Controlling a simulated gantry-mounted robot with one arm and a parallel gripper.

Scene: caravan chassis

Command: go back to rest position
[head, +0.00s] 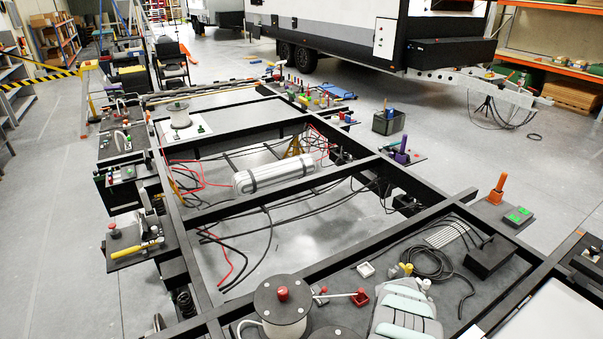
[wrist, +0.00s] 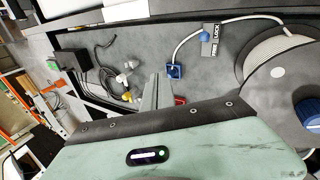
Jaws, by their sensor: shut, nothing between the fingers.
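My gripper (wrist: 156,86) shows in the wrist view as a narrow grey pair of fingers, shut and empty. It stands out past the dark edge of its pale green housing, over a dark grey panel. In the head view, a grey and pale green part of my arm (head: 404,312) is at the bottom, right of centre, over the near chassis bay. The fingertips cannot be made out there. No rest position is marked in either view.
Black beams (head: 330,263) border the bay.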

